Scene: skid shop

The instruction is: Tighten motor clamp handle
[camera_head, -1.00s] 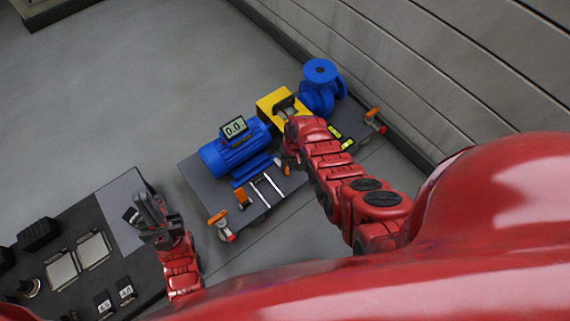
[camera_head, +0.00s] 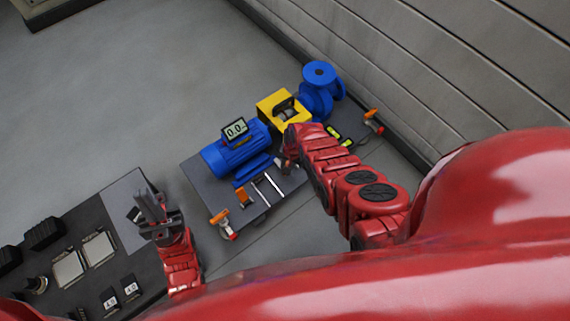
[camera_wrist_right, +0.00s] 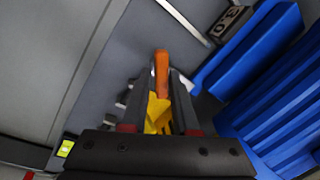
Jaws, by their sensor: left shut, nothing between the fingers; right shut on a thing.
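The blue motor (camera_head: 232,158) sits on a dark skid plate beside a yellow coupling guard (camera_head: 273,108). My right gripper (camera_head: 289,156) is at the motor's near right corner, mostly hidden by its own arm in the head view. In the right wrist view it (camera_wrist_right: 156,98) is shut on an orange clamp handle (camera_wrist_right: 161,68), which sticks out past the fingertips, with a yellow part showing between the fingers. Another orange handle (camera_head: 244,196) stands at the motor's near left side. My left gripper (camera_head: 150,203) is shut and empty, over the dark bench at the left.
A blue pump (camera_head: 320,92) stands behind the guard, near the ribbed wall. Orange-handled fittings stand at the skid's near left corner (camera_head: 219,219) and right end (camera_head: 372,118). A display (camera_head: 235,128) above the motor reads 0.0. Plates and blocks lie on the bench (camera_head: 125,215).

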